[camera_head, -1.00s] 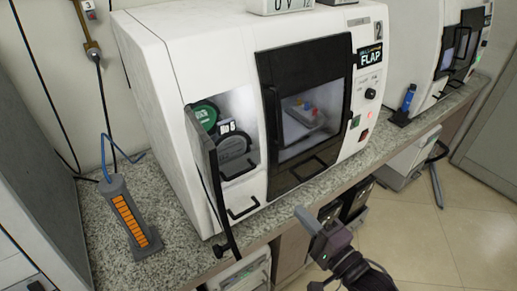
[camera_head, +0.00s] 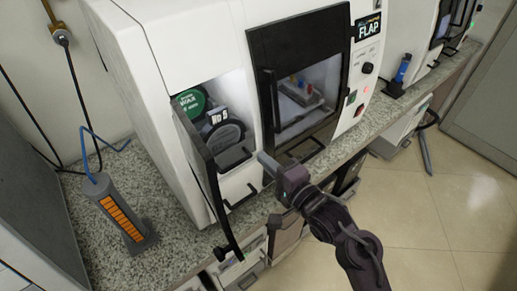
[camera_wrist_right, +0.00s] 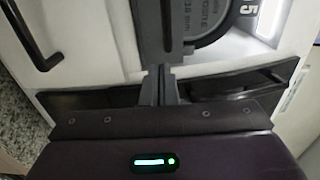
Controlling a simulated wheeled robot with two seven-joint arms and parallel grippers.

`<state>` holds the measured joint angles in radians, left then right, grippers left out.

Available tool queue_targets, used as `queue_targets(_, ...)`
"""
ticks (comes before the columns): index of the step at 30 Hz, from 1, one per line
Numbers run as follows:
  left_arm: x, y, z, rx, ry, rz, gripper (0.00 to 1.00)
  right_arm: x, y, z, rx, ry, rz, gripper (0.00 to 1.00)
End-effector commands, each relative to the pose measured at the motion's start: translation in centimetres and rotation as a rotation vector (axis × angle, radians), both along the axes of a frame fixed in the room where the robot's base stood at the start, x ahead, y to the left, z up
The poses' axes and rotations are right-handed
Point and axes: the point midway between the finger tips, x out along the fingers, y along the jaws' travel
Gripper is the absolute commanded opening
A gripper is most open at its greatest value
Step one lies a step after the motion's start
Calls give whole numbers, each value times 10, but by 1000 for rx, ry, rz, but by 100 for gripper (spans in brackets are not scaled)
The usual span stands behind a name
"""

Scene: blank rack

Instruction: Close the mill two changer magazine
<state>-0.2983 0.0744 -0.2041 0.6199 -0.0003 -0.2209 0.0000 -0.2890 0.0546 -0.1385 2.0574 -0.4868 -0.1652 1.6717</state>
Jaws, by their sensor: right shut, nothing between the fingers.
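Mill two (camera_head: 140,60) is the white machine with the FLAP label, standing on the speckled counter. Its changer magazine bay (camera_head: 237,90) is open at the left of the front. A green disc (camera_head: 190,101) and a dark disc (camera_head: 224,137) show inside; the dark one also shows in the right wrist view (camera_wrist_right: 217,28). The narrow black magazine door (camera_head: 201,165) stands swung outward at the bay's left edge. My right gripper (camera_head: 263,159) is shut and empty in front of the machine, right of the door. In its wrist view the fingertips (camera_wrist_right: 160,72) are together. My left gripper is out of view.
A black-framed window door (camera_head: 254,60) with a vertical handle is shut beside the bay. A black bar handle (camera_head: 241,198) sits below the bay. A grey stand with orange slots (camera_head: 122,217) stands on the counter (camera_head: 80,225) at left. Open floor lies at right.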

Motion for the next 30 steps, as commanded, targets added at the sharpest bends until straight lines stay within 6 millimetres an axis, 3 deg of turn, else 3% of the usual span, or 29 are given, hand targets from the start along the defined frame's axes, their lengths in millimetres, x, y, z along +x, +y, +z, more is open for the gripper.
queue_targets(3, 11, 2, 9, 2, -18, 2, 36, 14, 10, 3, 1, -1, 1, 0)
queue_targets(7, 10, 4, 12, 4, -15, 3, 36, 22, 16, 1, 1, -1, 0, 0)
queue_targets(20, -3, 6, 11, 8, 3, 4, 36, 26, 19, 0, 0, 0, 0, 0)
queue_targets(30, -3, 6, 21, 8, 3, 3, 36, 67, 49, 1, 3, 0, 0, 0)
